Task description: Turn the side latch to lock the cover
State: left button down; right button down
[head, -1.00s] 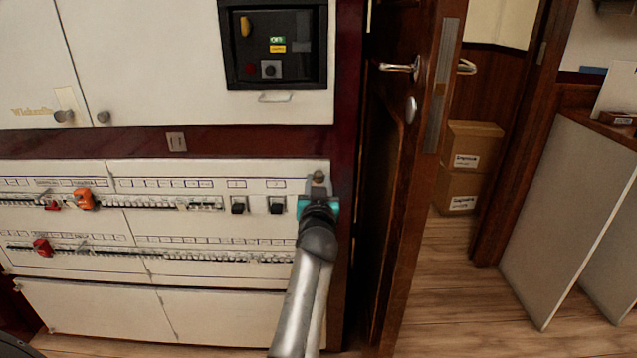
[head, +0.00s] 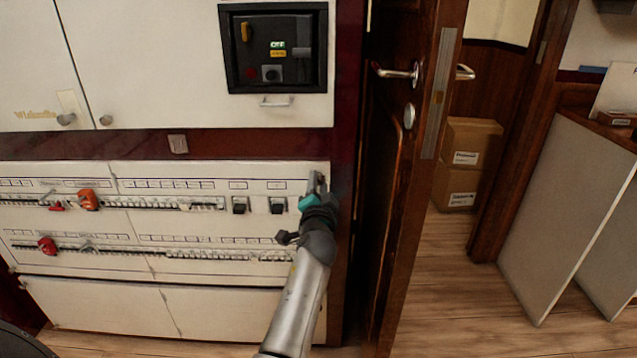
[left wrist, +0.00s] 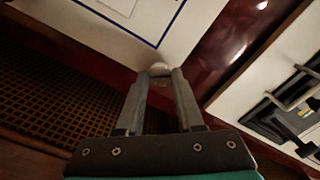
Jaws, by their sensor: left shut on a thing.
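The white breaker cover (head: 120,225) carries two rows of breakers and fills the left of the head view. The side latch is a small knob at the cover's upper right corner, mostly hidden by my gripper in the head view. In the left wrist view the latch knob (left wrist: 160,67) shows as a pale rounded piece between the fingertips. My left gripper (head: 317,181) is at that corner, and its fingers (left wrist: 160,75) are shut on the latch. The exact angle of the latch cannot be told. My right gripper is not in view.
Red and orange locking pieces (head: 88,200) sit on the breaker rows. A dark control panel (head: 274,48) is above. Right of the cover are a dark red post and a wooden door (head: 395,190) with a metal handle. Cardboard boxes (head: 470,145) and leaning boards (head: 560,210) stand beyond.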

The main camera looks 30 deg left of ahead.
pick_arm(q)
jog(key=shift+r+m+p, duration=0.1)
jog(key=shift+m+p, duration=0.65)
jog(key=shift+m, duration=2.95)
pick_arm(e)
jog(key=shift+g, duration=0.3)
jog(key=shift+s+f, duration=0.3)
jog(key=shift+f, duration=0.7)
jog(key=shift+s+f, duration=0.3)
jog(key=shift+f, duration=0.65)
pick_arm(q)
jog(key=c, duration=0.5)
grip_release()
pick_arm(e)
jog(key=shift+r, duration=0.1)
